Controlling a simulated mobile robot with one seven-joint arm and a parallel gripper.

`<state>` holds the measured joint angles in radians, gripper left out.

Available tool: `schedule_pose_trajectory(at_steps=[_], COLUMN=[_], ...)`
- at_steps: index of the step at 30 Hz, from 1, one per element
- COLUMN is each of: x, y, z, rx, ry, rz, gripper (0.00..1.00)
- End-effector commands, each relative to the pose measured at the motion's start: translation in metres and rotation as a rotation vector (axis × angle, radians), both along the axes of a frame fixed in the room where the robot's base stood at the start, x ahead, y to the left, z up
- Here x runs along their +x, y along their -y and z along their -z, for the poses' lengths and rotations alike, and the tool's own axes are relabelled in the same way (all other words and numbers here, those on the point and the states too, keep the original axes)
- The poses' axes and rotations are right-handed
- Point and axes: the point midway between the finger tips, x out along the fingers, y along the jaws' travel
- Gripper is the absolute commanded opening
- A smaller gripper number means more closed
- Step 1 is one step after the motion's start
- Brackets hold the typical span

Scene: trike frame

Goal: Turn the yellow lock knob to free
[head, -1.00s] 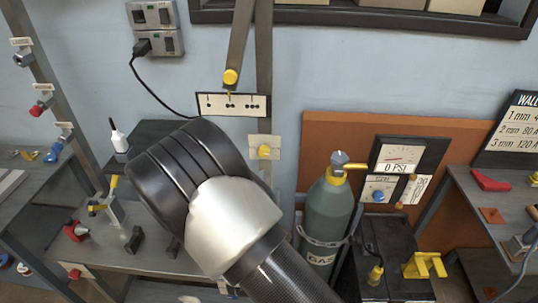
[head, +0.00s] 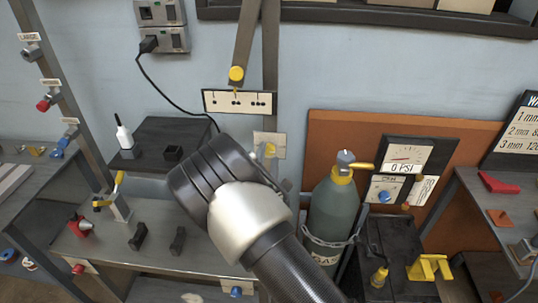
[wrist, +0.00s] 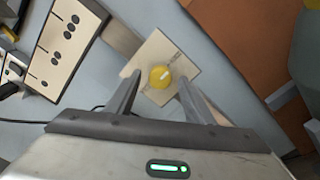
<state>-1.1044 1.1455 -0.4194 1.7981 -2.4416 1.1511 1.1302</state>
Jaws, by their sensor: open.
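The yellow lock knob (wrist: 161,77) is round with a pale line across its face. It sits on a cream plate (wrist: 158,56) fixed to a grey post. In the wrist view my gripper (wrist: 159,82) is open, with one finger on each side of the knob. I cannot tell whether the fingertips touch it. In the head view the knob (head: 269,150) and its plate (head: 272,139) show just above my arm, which hides my fingers.
Above is a lever with another yellow knob (head: 236,74) over a dotted label plate (head: 239,102). A green gas bottle (head: 333,210) with a yellow-handled valve stands to the right. A bench (head: 200,253) with small fixtures lies left. A black cable (head: 165,95) hangs on the wall.

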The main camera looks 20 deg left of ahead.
Motion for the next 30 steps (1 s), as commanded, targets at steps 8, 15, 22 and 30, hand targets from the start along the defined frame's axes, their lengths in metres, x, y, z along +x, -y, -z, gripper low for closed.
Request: schedule_pose_trajectory(at_steps=[8,15,22,30], x=[0.016,0.016,0.016,0.016], y=[-0.003,-0.003,-0.003,-0.003], z=[0.0,0.0,0.0,-0.001], rx=[-0.002,-0.001,-0.001,-0.028], ry=[0.0,0.0,0.0,0.007], rz=[0.0,0.0,0.0,0.001], gripper=[0.48,0.43,0.07,0.07])
